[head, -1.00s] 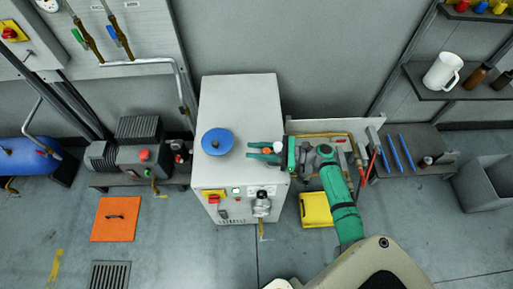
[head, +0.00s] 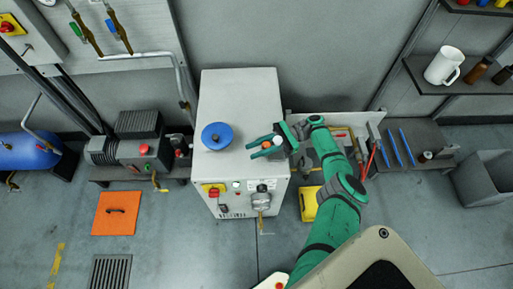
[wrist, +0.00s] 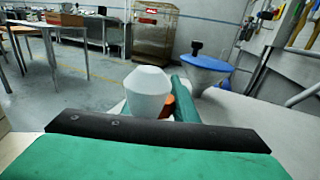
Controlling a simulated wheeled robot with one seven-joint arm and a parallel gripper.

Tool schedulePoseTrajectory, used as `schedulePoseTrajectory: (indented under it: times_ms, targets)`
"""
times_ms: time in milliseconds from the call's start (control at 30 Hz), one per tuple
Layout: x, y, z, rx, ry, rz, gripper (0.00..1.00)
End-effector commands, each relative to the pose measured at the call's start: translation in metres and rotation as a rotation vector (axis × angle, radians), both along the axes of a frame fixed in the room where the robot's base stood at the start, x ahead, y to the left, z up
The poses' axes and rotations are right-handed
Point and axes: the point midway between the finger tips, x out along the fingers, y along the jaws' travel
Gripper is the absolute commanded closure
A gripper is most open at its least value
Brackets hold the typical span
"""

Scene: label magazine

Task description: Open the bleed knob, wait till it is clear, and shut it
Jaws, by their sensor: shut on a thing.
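A white faceted knob-like piece (head: 277,141), which I take to be the bleed knob, stands at the right side of the pale cabinet's top (head: 238,95). It also shows in the wrist view (wrist: 148,92). A small orange part (head: 266,145) sits beside it, partly hidden in the wrist view (wrist: 170,105). My gripper (head: 264,147) has its green fingers on either side of the white piece and is shut on it. In the wrist view, the near finger with its black pad hides the knob's lower part. I cannot see anything flowing from it.
A blue disc (head: 216,136) with a dark centre stands on the cabinet top, left of my gripper. A red and yellow switch (head: 213,189) and a grey fitting (head: 261,198) are on the cabinet front. A shelf (head: 425,172) with blue rods lies right.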

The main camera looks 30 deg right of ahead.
Motion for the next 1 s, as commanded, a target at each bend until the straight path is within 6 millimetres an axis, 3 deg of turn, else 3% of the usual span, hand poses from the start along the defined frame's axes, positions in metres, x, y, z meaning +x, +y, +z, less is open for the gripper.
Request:
schedulePoseTrajectory:
  times_ms: [400, 433, 500, 833, 1000]
  targets:
    - [0.0, -0.001, -0.002, -0.004, 0.004, -0.001, 0.96]
    - [0.0, -0.001, -0.002, -0.004, 0.004, -0.001, 0.69]
    - [0.0, -0.001, -0.002, -0.004, 0.003, 0.0, 0.55]
    - [0.0, 0.0, 0.0, -0.002, 0.001, 0.003, 0.55]
    - [-0.001, -0.002, 0.011, -0.002, -0.001, 0.002, 0.55]
